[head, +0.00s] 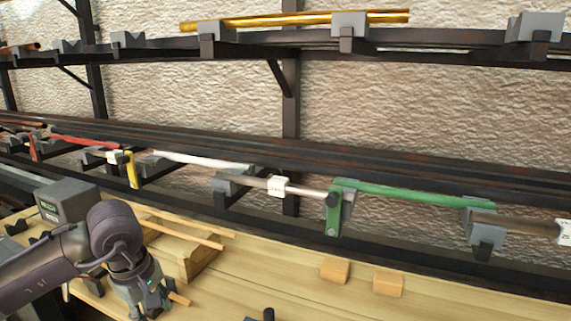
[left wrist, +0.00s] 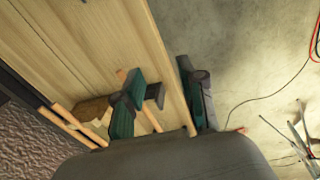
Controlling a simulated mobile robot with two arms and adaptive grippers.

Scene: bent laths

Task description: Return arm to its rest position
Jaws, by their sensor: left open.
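My left gripper (head: 150,297) is low over the wooden workbench (head: 300,282) at the left of the head view. In the left wrist view its two fingers (left wrist: 160,95) stand apart, so it is open. A thin wooden lath (left wrist: 152,118) shows beside and partly behind one finger; I cannot tell whether they touch. An end of a lath (head: 180,299) shows just right of the gripper in the head view. More laths (head: 185,230) lie by a wooden block (head: 200,257) behind the gripper.
Two small wooden blocks (head: 335,270) (head: 388,283) lie on the bench to the right. Behind it, a wall rack carries a green bar (head: 410,194), a white bar (head: 200,160) and a yellow bar (head: 290,20). The bench between gripper and small blocks looks mostly clear.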

